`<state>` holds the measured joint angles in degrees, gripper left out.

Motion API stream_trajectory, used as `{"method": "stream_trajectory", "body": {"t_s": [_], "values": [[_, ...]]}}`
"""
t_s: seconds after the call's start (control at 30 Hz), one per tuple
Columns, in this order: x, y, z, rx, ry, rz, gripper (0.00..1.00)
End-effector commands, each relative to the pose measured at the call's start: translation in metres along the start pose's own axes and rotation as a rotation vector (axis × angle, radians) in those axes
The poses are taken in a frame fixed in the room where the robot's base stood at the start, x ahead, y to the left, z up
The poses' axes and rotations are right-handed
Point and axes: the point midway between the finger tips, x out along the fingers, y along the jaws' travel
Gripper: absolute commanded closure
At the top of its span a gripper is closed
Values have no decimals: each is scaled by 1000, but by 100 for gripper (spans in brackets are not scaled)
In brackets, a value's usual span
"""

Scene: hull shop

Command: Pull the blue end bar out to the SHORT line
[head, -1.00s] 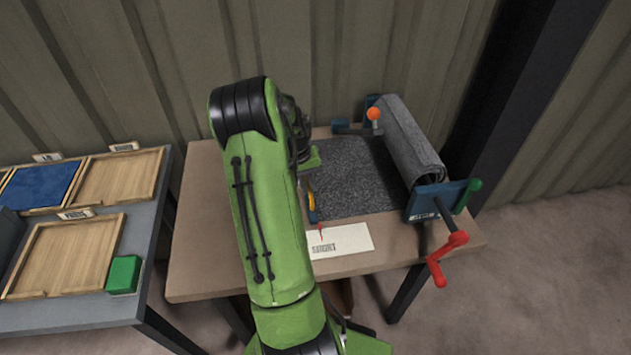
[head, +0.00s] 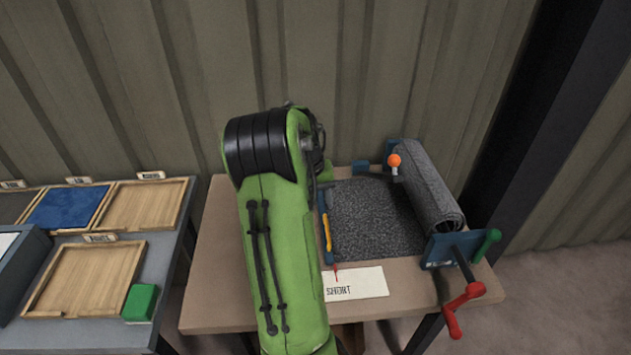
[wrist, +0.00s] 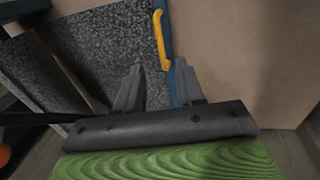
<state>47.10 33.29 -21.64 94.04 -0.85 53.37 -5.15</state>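The blue end bar (head: 323,212) with its yellow handle (head: 328,233) lies along the left edge of the grey cloth (head: 375,218). Its near end is beside the red mark (head: 336,272) at the SHORT card (head: 357,284). In the wrist view the bar (wrist: 174,88) and yellow handle (wrist: 161,38) show beyond my gripper (wrist: 158,66). The fingers are apart with nothing visibly clamped; the bar passes near the right finger. My arm hides most of the gripper in the head view.
The cloth roll (head: 430,186) sits at the right, with an orange-knobbed lever (head: 394,161), a red crank (head: 463,298) and a green knob (head: 487,244). A left table holds wooden trays (head: 88,279) and a green block (head: 140,302). The corrugated wall stands behind.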

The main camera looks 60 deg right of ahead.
Motion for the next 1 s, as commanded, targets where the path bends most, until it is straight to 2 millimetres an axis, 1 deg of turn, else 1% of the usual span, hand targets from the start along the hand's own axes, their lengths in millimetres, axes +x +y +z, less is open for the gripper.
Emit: {"method": "stream_trajectory", "body": {"t_s": [0.03,0.1,0.2,0.3,0.4,1.0], "values": [[-18,0,-1,-1,5,0,62],[-36,0,-1,-2,6,0,62],[-53,0,-1,-1,3,0,62],[-62,0,0,0,1,0,62],[-65,0,0,0,1,0,62],[-66,-2,1,-4,3,-3,62]]}}
